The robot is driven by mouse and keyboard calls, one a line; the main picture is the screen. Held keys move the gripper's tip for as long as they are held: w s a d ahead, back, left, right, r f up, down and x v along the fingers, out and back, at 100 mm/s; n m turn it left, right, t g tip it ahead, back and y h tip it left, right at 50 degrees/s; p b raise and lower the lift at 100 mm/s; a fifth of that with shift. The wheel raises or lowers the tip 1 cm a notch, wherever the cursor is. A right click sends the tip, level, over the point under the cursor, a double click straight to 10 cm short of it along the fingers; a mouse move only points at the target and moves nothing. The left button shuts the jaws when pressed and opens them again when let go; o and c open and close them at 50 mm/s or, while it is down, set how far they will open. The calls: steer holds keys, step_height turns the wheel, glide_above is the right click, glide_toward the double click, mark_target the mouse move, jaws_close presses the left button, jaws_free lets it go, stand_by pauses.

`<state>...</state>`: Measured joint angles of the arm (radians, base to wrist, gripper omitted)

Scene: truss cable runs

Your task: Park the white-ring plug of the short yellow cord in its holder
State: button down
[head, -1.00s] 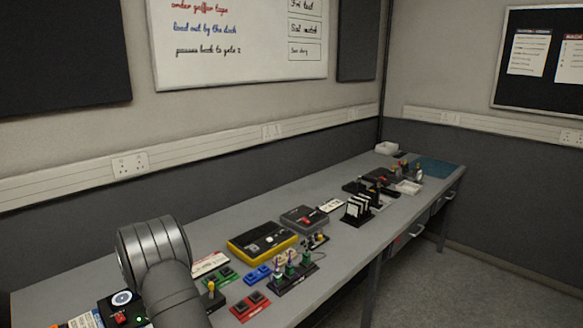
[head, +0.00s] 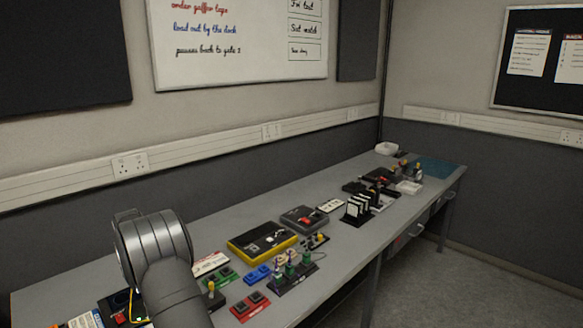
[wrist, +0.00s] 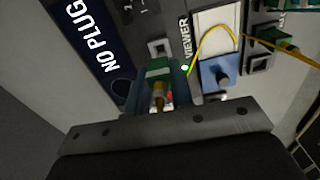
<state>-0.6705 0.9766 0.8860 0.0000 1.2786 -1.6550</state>
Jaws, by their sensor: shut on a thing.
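In the wrist view my gripper (wrist: 160,82) is shut on a green plug (wrist: 158,68) with a pale band and a yellow cord end pointing towards the camera. Just beyond it lies a small pale square socket (wrist: 159,46). A yellow cord (wrist: 212,29) arcs from beside my gripper to the right. A second green plug (wrist: 275,41) with yellow cord sits at the right edge. In the head view, my arm hides the gripper and held plug; a bit of yellow cord (head: 132,306) shows beside it. I cannot tell which socket is the holder.
In the wrist view a blue block with a dark knob (wrist: 218,76) stands close right of my gripper, near a VIEWER label. A dark NO PLUG panel (wrist: 92,42) lies left. In the head view a red block (head: 250,305) and a yellow-edged case (head: 263,242) stand right of my arm.

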steer(key=shift+r, duration=0.25)
stand_by(0.3)
steer(key=shift+s, duration=0.2)
steer(key=s+d, duration=0.3)
steer(key=s, duration=0.6)
steer(key=s+d, duration=0.3)
steer(key=s, duration=0.7)
steer(key=shift+w+a+f, duration=0.1)
steer(key=shift+f, duration=1.45)
steer(key=shift+w+a+f, duration=0.1)
steer(key=shift+f, duration=1.4)
steer(key=shift+f, duration=0.8)
steer(key=c, duration=1.2)
jaws_free()
